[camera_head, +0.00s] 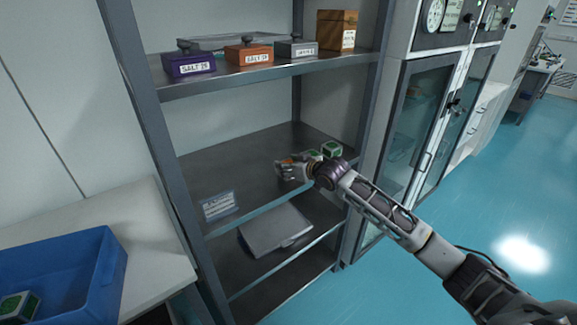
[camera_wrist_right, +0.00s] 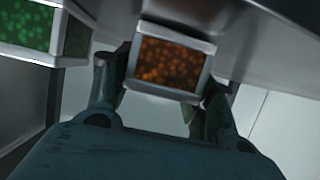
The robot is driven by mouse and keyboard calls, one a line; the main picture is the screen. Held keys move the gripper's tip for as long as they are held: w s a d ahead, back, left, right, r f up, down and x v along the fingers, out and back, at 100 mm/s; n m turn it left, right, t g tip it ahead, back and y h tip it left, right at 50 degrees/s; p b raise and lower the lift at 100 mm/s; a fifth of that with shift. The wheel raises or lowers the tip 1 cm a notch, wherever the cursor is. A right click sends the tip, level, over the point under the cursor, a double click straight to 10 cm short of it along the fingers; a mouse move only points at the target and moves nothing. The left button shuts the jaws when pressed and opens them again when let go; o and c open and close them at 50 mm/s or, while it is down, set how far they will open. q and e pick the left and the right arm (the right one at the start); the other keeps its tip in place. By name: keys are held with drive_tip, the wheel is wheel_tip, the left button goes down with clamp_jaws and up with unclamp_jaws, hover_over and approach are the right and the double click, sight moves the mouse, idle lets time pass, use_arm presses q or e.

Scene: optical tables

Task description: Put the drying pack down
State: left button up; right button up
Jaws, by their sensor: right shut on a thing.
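My right gripper (camera_head: 288,170) reaches in over the middle shelf from the right. It is shut on a drying pack with an orange bead window and pale frame, which shows between the fingers in the wrist view (camera_wrist_right: 170,62). In the head view only a small orange part of this pack shows at the fingers. I cannot tell whether it touches the shelf. A second pack with a green window (camera_head: 332,149) sits on the middle shelf just behind my wrist. A green-window pack also shows at the upper left of the wrist view (camera_wrist_right: 45,28). My left gripper is not in view.
The middle shelf (camera_head: 230,165) is mostly bare, with a label plate (camera_head: 219,205) at its front left. Labelled salt boxes (camera_head: 188,65) stand on the upper shelf. A grey flat case (camera_head: 275,230) lies below. A blue bin (camera_head: 105,270) holds another green pack (camera_head: 18,306).

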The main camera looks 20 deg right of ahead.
drive_tip(key=shift+f, duration=0.1)
drive_tip(key=o, duration=1.2)
drive_tip(key=shift+s, duration=0.1)
drive_tip(key=shift+s+d+r, duration=0.1)
drive_tip(key=shift+s+r, duration=0.05)
drive_tip(key=shift+r, duration=0.05)
drive_tip(key=shift+v, duration=5.75)
